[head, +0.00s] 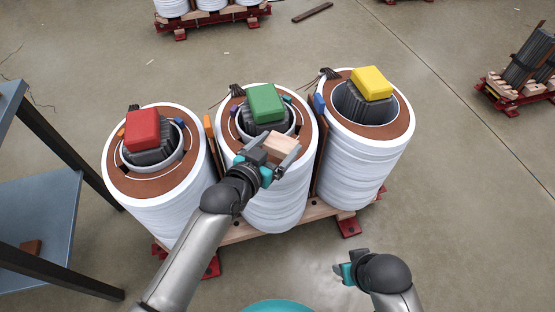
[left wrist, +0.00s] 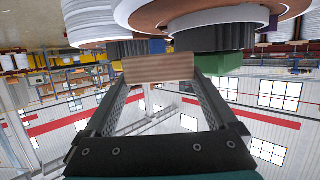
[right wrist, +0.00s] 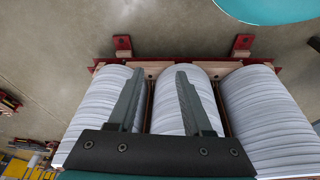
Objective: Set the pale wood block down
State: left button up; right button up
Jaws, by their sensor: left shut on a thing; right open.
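The pale wood block (head: 281,146) is between the fingers of my left gripper (head: 282,152), over the front part of the middle core's top. It also shows between the fingertips in the left wrist view (left wrist: 158,68). Whether its underside touches the core cannot be told. The middle core (head: 275,200) has a brown top ring, with a green block (head: 265,104) on its dark centre, just behind the wood block. My right gripper (head: 345,270) is open and empty, low in front of the cores. In the right wrist view its fingers (right wrist: 158,103) are apart.
A red block (head: 142,130) tops the left core (head: 170,205), and a yellow block (head: 371,83) tops the right core (head: 365,150). The cores stand on a red-footed wooden pallet (head: 240,235). A blue-grey shelf (head: 45,215) stands at the left.

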aim_at(278, 157)
pick_arm(q)
jog(key=shift+f+b, duration=1)
jog(key=shift+f, duration=1.2)
pick_arm(e)
jog(key=shift+t, duration=0.5)
jog(key=shift+w+r, duration=0.2)
jog(key=shift+r, duration=1.25)
jog(key=shift+w+r, duration=0.2)
jog(key=shift+r, duration=1.2)
pick_arm(q)
jog(key=shift+f, duration=0.1)
jog(key=o, duration=1.1)
jog(key=shift+f+b, duration=0.1)
jog(key=shift+b, duration=0.2)
jog(key=shift+c, duration=0.2)
pick_arm(e)
jog(key=shift+r, duration=0.2)
pick_arm(q)
jog(key=shift+r, duration=0.2)
jog(key=p+v, duration=0.5)
jog(key=v, duration=0.7)
pick_arm(e)
jog(key=s+f+g, duration=0.1)
jog(key=s+f, duration=0.2)
jog(key=f, duration=0.7)
jog(key=shift+d+f+g, duration=0.15)
jog(key=shift+f+g, duration=0.1)
jog(key=shift+g, duration=0.15)
